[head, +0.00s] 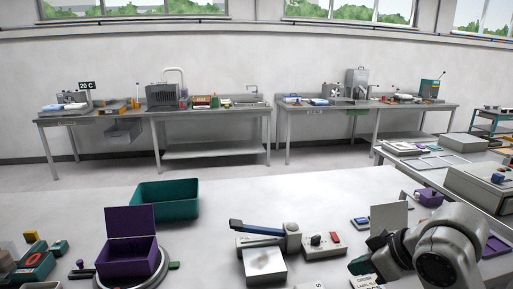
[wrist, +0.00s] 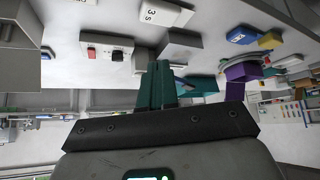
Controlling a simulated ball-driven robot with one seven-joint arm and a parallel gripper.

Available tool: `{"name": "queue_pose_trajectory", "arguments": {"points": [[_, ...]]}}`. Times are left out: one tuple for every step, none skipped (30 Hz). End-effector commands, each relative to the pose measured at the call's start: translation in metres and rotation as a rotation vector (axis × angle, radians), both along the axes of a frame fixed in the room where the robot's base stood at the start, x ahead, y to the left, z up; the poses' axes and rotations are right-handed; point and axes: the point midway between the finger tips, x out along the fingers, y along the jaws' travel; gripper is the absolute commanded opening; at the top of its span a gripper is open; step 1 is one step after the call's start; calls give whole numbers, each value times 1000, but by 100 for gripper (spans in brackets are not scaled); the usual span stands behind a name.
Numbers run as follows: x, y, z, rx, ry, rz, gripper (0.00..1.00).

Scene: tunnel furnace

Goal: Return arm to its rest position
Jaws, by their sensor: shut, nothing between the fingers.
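My gripper (wrist: 158,82) shows in the wrist view with its teal fingers together and nothing between them. In the head view my arm is at the lower right, and the teal gripper (head: 362,264) is partly cut off and partly hidden by the arm's own links. It appears to be above the near white table (head: 215,240), right of the switch box. I cannot tell its exact height.
A purple open-lidded box (head: 127,256) stands on a round stand at left, with a teal bin (head: 166,203) behind. A blue-handled device (head: 264,235) and a switch box (head: 323,244) stand mid-table; the switch box also shows in the wrist view (wrist: 106,53). A grey bench (head: 423,175) stands at right.

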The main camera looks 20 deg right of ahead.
Motion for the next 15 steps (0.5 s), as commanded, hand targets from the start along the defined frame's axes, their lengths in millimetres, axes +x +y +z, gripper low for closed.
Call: {"name": "queue_pose_trajectory", "arguments": {"points": [[7, 20, -6, 45, -16, -4, 0], [10, 29, -9, 67, -23, -12, 0], [12, 39, -15, 95, -28, -25, 0], [13, 48, -20, 116, -28, -35, 0], [13, 55, -26, 135, -26, -46, 0], [12, 66, -35, 160, -18, -61, 0], [11, 73, -42, 178, -10, -74, 0], [8, 81, -51, 194, 0, -85, 0], [4, 90, -62, 213, 18, -102, 0], [0, 97, -72, 226, 33, -115, 0], [-5, 104, -81, 235, 51, -128, 0], [-13, 112, -95, 247, 77, -144, 0], [-20, 118, -106, 251, 99, -157, 0], [-28, 123, -117, 255, 123, -170, 0], [-40, 130, -131, 254, 157, -187, 0]]}}
